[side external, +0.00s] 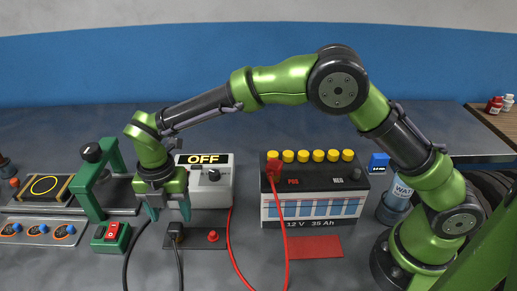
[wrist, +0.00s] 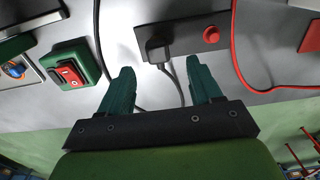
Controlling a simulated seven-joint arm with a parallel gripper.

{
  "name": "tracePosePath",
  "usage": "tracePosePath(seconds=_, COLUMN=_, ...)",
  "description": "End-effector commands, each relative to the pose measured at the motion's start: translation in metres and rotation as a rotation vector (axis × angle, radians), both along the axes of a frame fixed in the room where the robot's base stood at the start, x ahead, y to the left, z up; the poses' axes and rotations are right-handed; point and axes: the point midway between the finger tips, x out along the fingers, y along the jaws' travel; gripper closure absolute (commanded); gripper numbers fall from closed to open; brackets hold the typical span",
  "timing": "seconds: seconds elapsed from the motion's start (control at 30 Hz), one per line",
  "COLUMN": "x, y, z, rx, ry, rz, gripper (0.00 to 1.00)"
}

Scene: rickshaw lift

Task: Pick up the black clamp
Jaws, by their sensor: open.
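The black clamp (side external: 176,232) sits at the left end of a dark plate on the bench, with a black cable running from it toward the front. It also shows in the wrist view (wrist: 157,52), ahead of and between the fingertips. My gripper (side external: 168,212) points down above and slightly left of the clamp in the side view. Its two green fingers are open and empty, also seen in the wrist view (wrist: 158,67). The fingers appear apart from the clamp; the exact height gap is hard to tell.
A red knob (side external: 212,236) is on the same plate (side external: 197,244). Behind stands a white box reading OFF (side external: 222,190). A battery (side external: 315,207) with a red clamp (side external: 273,167) and red cable stands right. A green switch box (side external: 103,243) and green press (side external: 87,192) are left.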

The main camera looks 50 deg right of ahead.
Motion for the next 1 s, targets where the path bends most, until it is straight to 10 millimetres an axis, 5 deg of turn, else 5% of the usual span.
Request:
tracePosePath(seconds=0.5, x=0.003, y=-0.001, z=-0.058, rx=-0.001, ry=0.001, rz=0.000, gripper=0.36)
tracePosePath(seconds=0.83, x=0.004, y=-0.001, z=-0.065, rx=0.000, ry=-0.001, rz=-0.001, gripper=0.36)
tracePosePath(seconds=1.0, x=0.004, y=-0.001, z=-0.065, rx=0.000, ry=-0.001, rz=-0.001, gripper=0.61)
